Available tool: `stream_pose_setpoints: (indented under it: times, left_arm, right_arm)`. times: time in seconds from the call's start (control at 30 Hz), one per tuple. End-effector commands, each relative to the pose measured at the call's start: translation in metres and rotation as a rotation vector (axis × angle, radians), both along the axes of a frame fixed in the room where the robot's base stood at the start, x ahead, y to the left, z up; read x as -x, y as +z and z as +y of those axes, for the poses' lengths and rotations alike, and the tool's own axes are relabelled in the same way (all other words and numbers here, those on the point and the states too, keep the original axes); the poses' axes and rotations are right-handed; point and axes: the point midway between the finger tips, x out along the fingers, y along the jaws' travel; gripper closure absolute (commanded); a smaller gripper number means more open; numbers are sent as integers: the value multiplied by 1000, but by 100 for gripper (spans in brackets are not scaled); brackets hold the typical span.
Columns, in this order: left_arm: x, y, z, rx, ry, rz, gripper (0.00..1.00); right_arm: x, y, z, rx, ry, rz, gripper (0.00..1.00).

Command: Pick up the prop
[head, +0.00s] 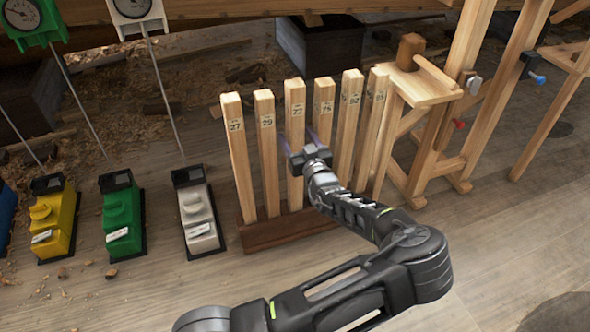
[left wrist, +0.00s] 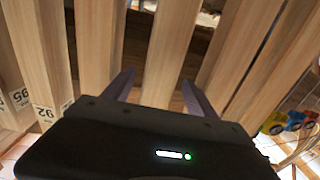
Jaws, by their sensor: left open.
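Several upright wooden props stand in a row in a dark wooden rack (head: 285,232), each with a number near its top. In the head view my left gripper (head: 301,142) is at the middle of the prop marked 72 (head: 295,98), with one finger to each side of it. The left wrist view shows the left gripper (left wrist: 160,95) open, with a prop (left wrist: 165,50) between its fingers and a gap visible on both sides. Whether the fingertips reach past the prop is hard to tell. My right gripper is not in view.
Neighbouring props stand close on both sides, including the one marked 29 (head: 266,150) and one to the right (head: 324,100). A wooden stand with a mallet (head: 410,50) is at the right. Yellow (head: 53,222), green (head: 123,215) and white (head: 197,212) devices sit at the left.

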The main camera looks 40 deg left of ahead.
Motion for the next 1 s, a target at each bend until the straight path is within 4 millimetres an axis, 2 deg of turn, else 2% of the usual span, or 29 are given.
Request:
stream_pose_setpoints:
  times: [0.33,0.53,0.7,1.0]
  left_arm:
    - [-3,-2,4,-1,0,1,34]
    - [-19,-5,25,-2,0,1,34]
    - [-30,-3,41,1,0,1,34]
    - [-31,-1,42,1,-1,2,34]
  right_arm:
    - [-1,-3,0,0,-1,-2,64]
    - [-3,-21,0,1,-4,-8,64]
    - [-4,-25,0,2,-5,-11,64]
    - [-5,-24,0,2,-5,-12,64]
